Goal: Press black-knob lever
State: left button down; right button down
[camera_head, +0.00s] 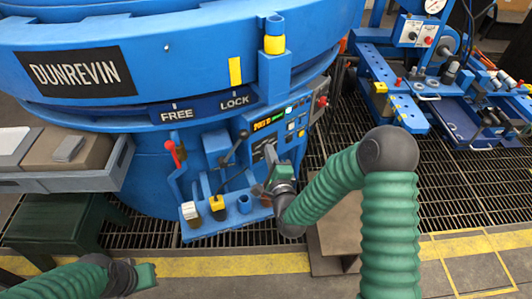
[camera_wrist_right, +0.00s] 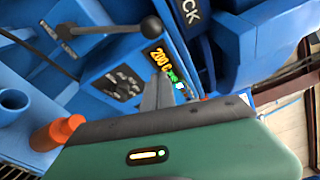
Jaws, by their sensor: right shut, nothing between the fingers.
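The lever with a black knob (camera_head: 244,135) stands on the front of the blue furnace, its thin rod slanting down to a pivot at the left of the control panel.
A red-knob lever (camera_head: 173,146) stands left of the black one. A small blue shelf (camera_head: 228,222) with white and yellow switches juts out below. The control panel (camera_head: 283,130) has lit digits. A grey tray (camera_head: 110,180) juts out at left. Grating floor surrounds the furnace.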

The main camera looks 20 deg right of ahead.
jog(key=w, duration=0.2)
jog(key=w+b, duration=0.1)
jog(key=w, duration=0.2)
jog(key=w+d, duration=0.1)
jog(key=w, duration=0.1)
jog(key=shift+w+f+b, duration=0.3)
jog(key=shift+b, duration=0.1)
jog(key=a, duration=0.2)
jog(key=s+r, duration=0.1)
jog(key=shift+a, duration=0.4)
jog(key=shift+s+a+r, duration=0.1)
jog(key=shift+a+r, duration=0.1)
jog(key=shift+a, duration=0.35)
